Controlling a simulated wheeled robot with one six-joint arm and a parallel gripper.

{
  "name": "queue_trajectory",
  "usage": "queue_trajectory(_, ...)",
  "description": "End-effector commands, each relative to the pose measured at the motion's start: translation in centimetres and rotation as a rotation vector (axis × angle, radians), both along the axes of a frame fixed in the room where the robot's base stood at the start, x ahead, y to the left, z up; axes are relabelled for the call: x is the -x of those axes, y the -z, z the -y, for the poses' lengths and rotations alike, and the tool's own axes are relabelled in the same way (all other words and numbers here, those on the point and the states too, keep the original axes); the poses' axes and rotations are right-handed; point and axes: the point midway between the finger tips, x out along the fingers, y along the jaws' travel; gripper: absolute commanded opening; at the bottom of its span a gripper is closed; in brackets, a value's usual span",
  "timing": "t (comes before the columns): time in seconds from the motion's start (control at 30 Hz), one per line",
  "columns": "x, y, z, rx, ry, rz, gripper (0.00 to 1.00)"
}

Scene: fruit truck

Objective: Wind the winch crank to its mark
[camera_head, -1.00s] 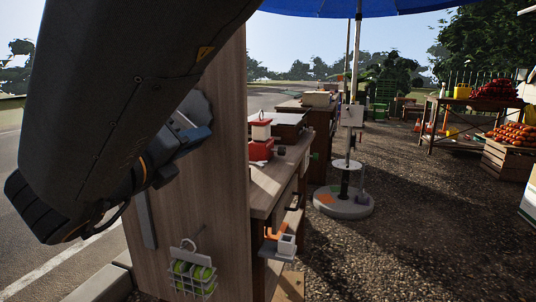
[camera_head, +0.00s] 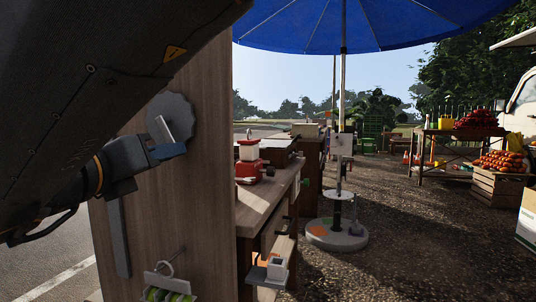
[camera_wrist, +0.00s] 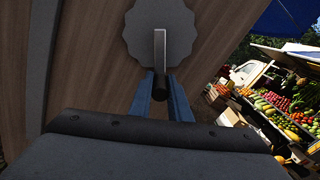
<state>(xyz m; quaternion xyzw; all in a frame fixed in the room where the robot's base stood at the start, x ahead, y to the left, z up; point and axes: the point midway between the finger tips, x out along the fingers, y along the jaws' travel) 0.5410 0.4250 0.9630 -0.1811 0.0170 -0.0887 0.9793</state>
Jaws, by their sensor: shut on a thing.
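The winch is a grey disc with a scalloped rim (camera_head: 172,108) on the face of an upright wooden panel (camera_head: 205,205). A pale crank arm (camera_wrist: 160,48) hangs straight down across the disc in the wrist view, with a dark handle (camera_wrist: 160,86) at its lower end. My gripper (camera_wrist: 160,84) has its blue fingers on either side of this handle and is shut on it. In the head view my gripper (camera_head: 175,150) is in front of the panel, just below the disc, and hides the handle. I cannot make out the mark.
A wire basket with green items (camera_head: 168,294) hangs low on the panel. A wooden counter (camera_head: 268,205) with a red and white device (camera_head: 249,165) stands behind it. An umbrella base (camera_head: 337,235) and a fruit crate (camera_head: 500,188) stand right on open gravel.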

Motion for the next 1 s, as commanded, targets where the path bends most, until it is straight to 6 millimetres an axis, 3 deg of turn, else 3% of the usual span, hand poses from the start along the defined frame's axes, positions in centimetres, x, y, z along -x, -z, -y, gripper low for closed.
queue_trajectory(0.23, 0.0, -0.3, 0.0, -0.002, 0.0, 0.004, 0.0)
queue_trajectory(0.27, 0.0, -0.3, 0.0, -0.002, 0.0, 0.004, 0.22)
queue_trajectory(0.37, 0.0, -0.2, 0.0, -0.002, -0.001, 0.002, 0.36)
queue_trajectory(0.73, 0.6, -0.1, -0.2, 0.0, -0.001, 0.001, 0.36)
queue_trajectory(1.0, 4.8, -0.2, -1.0, 0.0, -0.003, 0.001, 0.36)
